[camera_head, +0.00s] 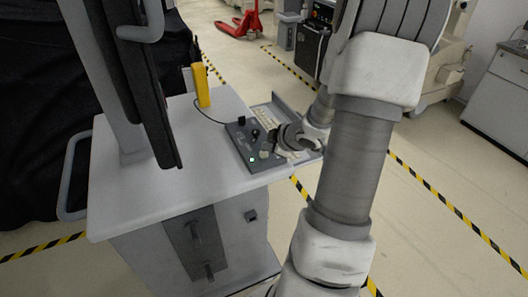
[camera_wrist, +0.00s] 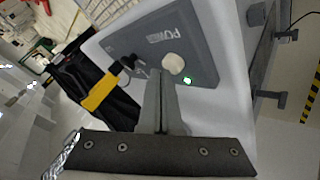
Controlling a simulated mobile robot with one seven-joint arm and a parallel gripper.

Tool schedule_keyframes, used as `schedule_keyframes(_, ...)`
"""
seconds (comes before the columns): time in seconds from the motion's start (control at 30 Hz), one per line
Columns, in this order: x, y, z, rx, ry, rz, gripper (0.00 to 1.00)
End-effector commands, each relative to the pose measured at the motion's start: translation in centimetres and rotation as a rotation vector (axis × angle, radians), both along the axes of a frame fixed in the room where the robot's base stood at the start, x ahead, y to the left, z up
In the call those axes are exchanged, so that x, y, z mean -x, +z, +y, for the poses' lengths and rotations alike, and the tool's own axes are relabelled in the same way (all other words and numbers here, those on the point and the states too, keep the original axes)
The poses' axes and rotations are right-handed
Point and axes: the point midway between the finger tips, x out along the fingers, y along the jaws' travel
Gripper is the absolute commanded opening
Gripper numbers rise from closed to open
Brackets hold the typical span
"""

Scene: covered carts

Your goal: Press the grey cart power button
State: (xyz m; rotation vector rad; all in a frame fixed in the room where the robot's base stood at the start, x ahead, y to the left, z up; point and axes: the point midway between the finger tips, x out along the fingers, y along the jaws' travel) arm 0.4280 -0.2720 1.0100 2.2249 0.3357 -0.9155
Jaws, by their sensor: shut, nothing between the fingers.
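The grey cart (camera_head: 190,182) stands at the left in the head view, with a dark grey control panel (camera_head: 238,140) on its top near the right edge. In the wrist view the panel (camera_wrist: 196,36) carries the word POWER, a round cream button (camera_wrist: 173,63) and a lit green light (camera_wrist: 187,81) beside it. My gripper (camera_wrist: 160,75) is shut and empty, its fingertips just beside the button; I cannot tell whether they touch it. In the head view my gripper (camera_head: 268,152) is over the panel's front part, and the green light (camera_head: 252,159) shows beside it.
A yellow handheld device (camera_head: 202,86) stands on the cart with a cable to the panel. A dark monitor (camera_head: 140,85) rises at the left. A keyboard tray (camera_head: 285,106) lies behind my gripper. A red pallet jack (camera_head: 240,22) stands far back. Open floor lies to the right.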

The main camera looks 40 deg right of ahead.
Motion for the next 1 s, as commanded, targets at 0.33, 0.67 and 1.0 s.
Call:
schedule_keyframes(0.33,0.00,-0.02,0.00,0.000,0.000,0.000,0.00)
schedule_keyframes(0.67,0.01,-0.97,0.00,0.000,0.000,0.000,0.00)
schedule_keyframes(1.0,0.04,-0.91,0.00,0.000,0.000,0.001,0.00)
